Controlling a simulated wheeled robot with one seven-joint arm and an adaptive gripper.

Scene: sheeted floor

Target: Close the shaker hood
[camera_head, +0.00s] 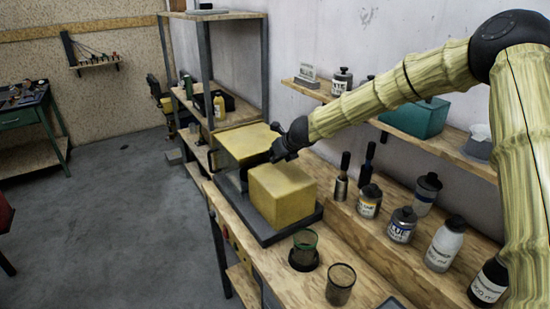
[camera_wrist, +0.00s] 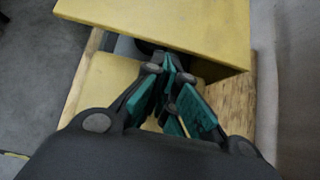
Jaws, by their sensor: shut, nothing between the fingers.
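The shaker stands on the wooden bench with a dark base (camera_head: 263,229). A yellow block (camera_head: 283,196) sits on the base's near end, and a second yellow part, with a broad flat top (camera_head: 246,142), stands behind it. I cannot tell for sure which of these is the hood. My gripper (camera_head: 276,155) is shut and empty, over the space between the two yellow parts. In the wrist view my gripper's teal-padded fingertips (camera_wrist: 168,68) are together beside the edge of a yellow panel (camera_wrist: 160,28), with another yellow surface (camera_wrist: 103,88) lower down. Contact is unclear.
Several bottles, including one labelled blue (camera_head: 402,226), stand to the right. A wall shelf (camera_head: 312,90) runs behind my arm. Open floor (camera_head: 125,220) lies left.

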